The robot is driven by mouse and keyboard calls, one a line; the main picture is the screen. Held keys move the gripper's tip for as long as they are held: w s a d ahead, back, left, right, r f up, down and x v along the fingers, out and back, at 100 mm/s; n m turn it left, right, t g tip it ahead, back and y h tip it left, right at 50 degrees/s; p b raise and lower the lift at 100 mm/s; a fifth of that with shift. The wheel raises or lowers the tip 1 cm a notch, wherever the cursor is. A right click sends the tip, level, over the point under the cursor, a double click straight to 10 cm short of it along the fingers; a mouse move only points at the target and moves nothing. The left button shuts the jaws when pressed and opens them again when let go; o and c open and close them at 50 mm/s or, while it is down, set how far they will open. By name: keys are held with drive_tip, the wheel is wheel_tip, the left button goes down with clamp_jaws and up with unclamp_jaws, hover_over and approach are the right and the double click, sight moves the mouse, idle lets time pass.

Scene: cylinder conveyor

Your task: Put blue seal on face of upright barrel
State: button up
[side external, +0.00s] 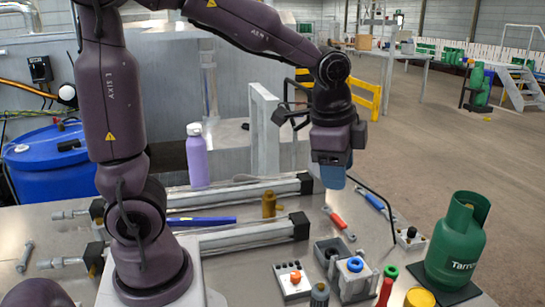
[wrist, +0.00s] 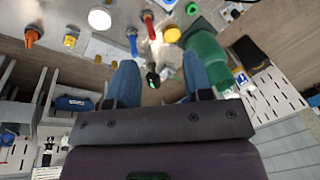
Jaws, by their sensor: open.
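A blue ring-shaped seal (side external: 355,264) sits on top of a grey block at the front of the bench in the side view. I cannot pick it out surely in the wrist view. A green gas cylinder (side external: 458,245) stands upright on a dark mat at the right, with white lettering on its side. It also shows in the wrist view (wrist: 206,58), beyond the right finger. My gripper (side external: 334,182) points down above the bench, behind the seal and left of the cylinder. Its blue fingers (wrist: 160,75) are apart, with nothing held between them.
A green ring (side external: 391,271), a yellow piece (side external: 420,297) and a box with an orange knob (side external: 295,277) lie near the seal. Red-handled and blue-handled tools lie behind. A purple bottle (side external: 197,157) and a blue drum (side external: 50,165) stand left. Metal rails cross the bench.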

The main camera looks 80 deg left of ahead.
drive_tip(key=s+r+n+t, duration=0.3)
drive_tip(key=s+n, duration=0.5)
drive_tip(key=s, duration=0.4)
drive_tip(key=shift+d+r+h, duration=0.4)
drive_tip(key=shift+r, duration=0.05)
drive_tip(key=shift+s, duration=0.1)
